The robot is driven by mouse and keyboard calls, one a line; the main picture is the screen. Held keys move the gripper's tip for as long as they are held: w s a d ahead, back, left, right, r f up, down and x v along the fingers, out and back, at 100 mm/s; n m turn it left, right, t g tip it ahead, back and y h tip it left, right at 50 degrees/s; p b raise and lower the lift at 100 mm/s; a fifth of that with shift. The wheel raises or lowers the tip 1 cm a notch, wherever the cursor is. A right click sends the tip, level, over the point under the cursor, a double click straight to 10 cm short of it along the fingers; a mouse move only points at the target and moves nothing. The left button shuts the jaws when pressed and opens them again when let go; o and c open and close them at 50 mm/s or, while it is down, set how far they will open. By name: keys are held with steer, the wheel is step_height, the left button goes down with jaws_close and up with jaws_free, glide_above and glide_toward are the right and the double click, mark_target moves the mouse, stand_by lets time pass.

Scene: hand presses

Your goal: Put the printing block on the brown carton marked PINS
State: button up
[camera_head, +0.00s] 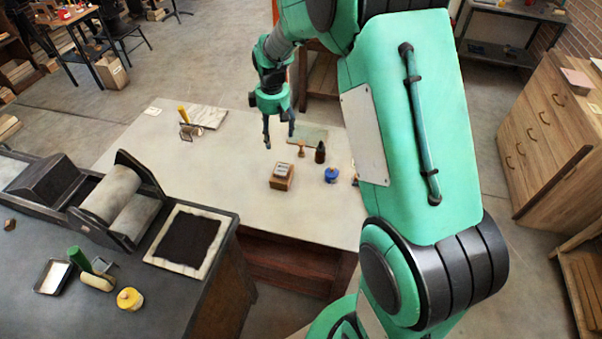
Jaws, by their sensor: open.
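A small brown box-like thing (281,183) stands on the pale table, with a light grey-white patch on its top. It is too small to read any marking, and I cannot tell whether the patch is a label or a separate piece. My gripper (279,139) hangs above the table, behind this box in the picture. Its two fingers point down and are spread apart with nothing between them. I cannot make out for sure which thing is the printing block or the carton marked PINS.
The pale table (225,160) also holds a wooden stamp (301,149), a dark bottle (320,153), a blue-lidded pot (331,174) and a glassy plate (311,133). A roller press (118,195) stands at left. My arm covers the table's right end. The table's left middle is clear.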

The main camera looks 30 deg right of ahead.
steer(key=s+a+r+m+t, duration=0.15)
steer(key=s+a+r, duration=0.25)
steer(key=s+r, duration=0.55)
steer(key=s+a+r+m+t, duration=0.1)
steer(key=s+a+r+m, duration=0.15)
steer(key=s+r, duration=0.65)
steer(key=s+a+r+m+t, duration=0.1)
steer(key=s+a+r, duration=0.1)
steer(key=s, duration=0.7)
steer(key=s+a+r+m+t, duration=0.1)
steer(key=s+a+r+m, duration=0.1)
steer(key=s, duration=0.8)
steer(key=shift+a+r+m, duration=0.25)
steer(key=shift+a+m, duration=0.05)
steer(key=shift+a, duration=0.15)
step_height(320, 180, down, 4)
steer(key=b, duration=0.4)
steer(key=shift+f, duration=0.15)
